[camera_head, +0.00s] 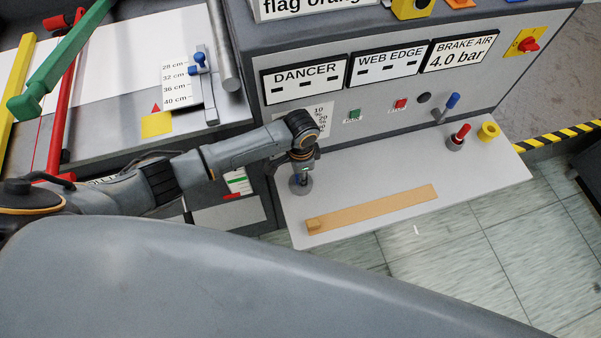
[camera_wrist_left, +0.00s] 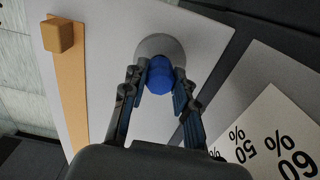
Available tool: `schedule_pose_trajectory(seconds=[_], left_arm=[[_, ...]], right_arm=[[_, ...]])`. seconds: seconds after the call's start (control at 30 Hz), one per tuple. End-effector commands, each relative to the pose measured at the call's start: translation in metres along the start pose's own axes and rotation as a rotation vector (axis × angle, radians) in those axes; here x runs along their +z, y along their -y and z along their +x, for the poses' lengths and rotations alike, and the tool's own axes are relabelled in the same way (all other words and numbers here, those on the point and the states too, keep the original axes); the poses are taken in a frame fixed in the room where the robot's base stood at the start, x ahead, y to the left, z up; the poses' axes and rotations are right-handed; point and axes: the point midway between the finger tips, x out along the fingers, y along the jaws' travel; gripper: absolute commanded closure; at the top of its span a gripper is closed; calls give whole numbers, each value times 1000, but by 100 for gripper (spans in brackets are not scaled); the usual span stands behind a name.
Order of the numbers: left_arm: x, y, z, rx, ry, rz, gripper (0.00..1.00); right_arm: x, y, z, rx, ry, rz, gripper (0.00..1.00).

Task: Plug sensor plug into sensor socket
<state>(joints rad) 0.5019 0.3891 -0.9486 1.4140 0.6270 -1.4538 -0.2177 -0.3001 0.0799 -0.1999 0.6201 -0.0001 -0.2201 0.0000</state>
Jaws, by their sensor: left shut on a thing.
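A blue cylindrical piece, which looks like a plug, stands between the fingers of my left gripper (camera_wrist_left: 159,80) in the left wrist view; the blue plug (camera_wrist_left: 160,72) has a finger against each side. Its far end is at a round grey holder (camera_wrist_left: 158,44) on the shelf; I cannot tell how deep it sits. In the head view my left gripper (camera_head: 301,178) points down at this grey holder (camera_head: 301,189) and mostly hides the plug. A dark round opening (camera_head: 423,98) is on the upright panel; I cannot tell whether it is the sensor socket. My right gripper is not in view.
A tan bar (camera_head: 372,209) lies along the light shelf (camera_head: 400,170). A red-topped piece in a grey holder (camera_head: 457,144) and a yellow ring (camera_head: 488,131) stand at the shelf's right. A blue-tipped lever (camera_head: 452,101) and a red button (camera_head: 401,103) are on the panel.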

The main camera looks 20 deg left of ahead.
Motion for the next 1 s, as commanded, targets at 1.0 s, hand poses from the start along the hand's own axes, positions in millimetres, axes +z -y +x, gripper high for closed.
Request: schedule_pose_trajectory(seconds=[1.0], left_arm=[[0, 0, 0, 0, 0, 0, 100]], right_arm=[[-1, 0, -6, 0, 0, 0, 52]])
